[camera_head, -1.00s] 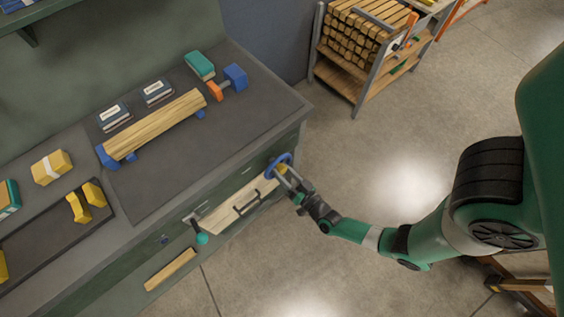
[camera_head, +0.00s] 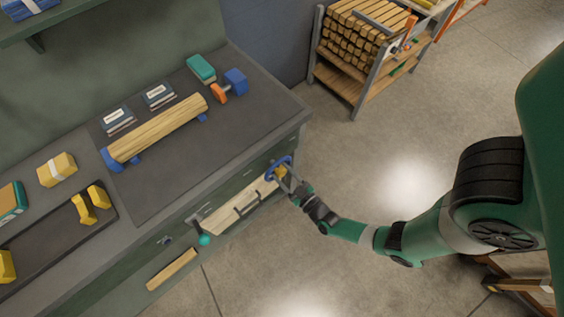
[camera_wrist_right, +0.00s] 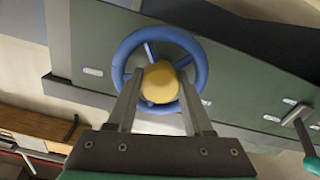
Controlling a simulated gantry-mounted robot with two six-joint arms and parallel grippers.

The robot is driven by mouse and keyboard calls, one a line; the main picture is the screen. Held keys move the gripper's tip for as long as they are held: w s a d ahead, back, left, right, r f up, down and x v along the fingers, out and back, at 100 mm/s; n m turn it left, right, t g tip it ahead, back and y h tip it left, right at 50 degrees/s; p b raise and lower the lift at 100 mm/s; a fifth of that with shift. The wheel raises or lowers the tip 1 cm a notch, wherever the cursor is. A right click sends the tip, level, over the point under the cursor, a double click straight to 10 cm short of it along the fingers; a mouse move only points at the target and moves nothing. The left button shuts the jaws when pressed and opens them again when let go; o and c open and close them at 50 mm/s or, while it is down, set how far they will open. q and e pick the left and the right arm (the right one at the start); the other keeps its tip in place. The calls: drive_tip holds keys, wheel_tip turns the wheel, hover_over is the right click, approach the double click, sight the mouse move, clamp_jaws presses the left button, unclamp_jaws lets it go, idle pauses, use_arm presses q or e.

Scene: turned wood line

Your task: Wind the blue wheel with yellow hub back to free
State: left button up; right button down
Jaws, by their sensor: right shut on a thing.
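The blue wheel (camera_head: 270,171) with its yellow hub (camera_head: 281,172) is mounted on the front of the bench near its right end. In the right wrist view the blue wheel (camera_wrist_right: 118,72) faces the camera and the yellow hub (camera_wrist_right: 160,84) sits between the fingers. My right gripper (camera_head: 284,177) reaches the wheel from the front right. Its two fingers (camera_wrist_right: 160,90) are shut on the yellow hub, one on each side. The hub hides part of the wheel's spokes. My left gripper is not in view.
A wooden drawer front with a dark handle (camera_head: 248,208) and a teal-knobbed lever (camera_head: 204,239) are on the bench front, left of the wheel. A wooden beam (camera_head: 158,128) lies on blue supports on the bench top. Open floor (camera_head: 390,160) lies right of the bench.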

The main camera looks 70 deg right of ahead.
drive_tip(key=shift+f, duration=0.15)
drive_tip(key=c, duration=0.6)
unclamp_jaws()
